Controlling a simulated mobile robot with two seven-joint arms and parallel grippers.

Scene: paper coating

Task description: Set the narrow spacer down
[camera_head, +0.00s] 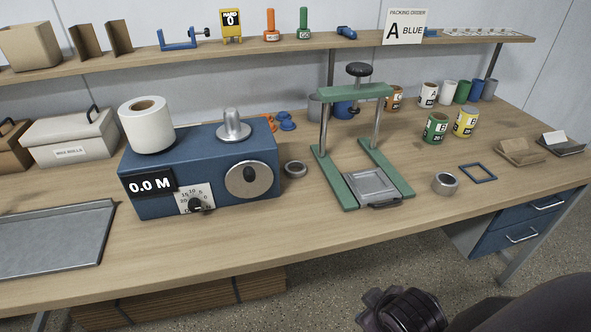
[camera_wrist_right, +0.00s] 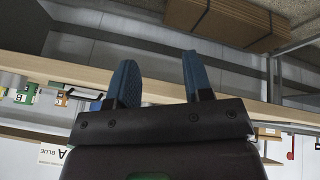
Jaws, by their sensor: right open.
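Two grey metal rings lie on the bench in the head view, apart from both grippers. The lower-looking ring (camera_head: 295,169) sits just right of the blue winding machine (camera_head: 225,165). The taller-looking ring (camera_head: 445,183) sits right of the green press (camera_head: 345,195). I cannot tell for sure which one is the narrow spacer. My right gripper (camera_wrist_right: 161,80) shows in the right wrist view with its two blue fingers apart and nothing between them. My left gripper is not in view.
A white roll (camera_head: 147,128) stands on the machine. A blue square frame (camera_head: 478,173) lies right of the taller ring. A grey tray (camera_head: 55,240) is at the left. Several cans stand at the back right. The bench's front strip between tray and press is clear.

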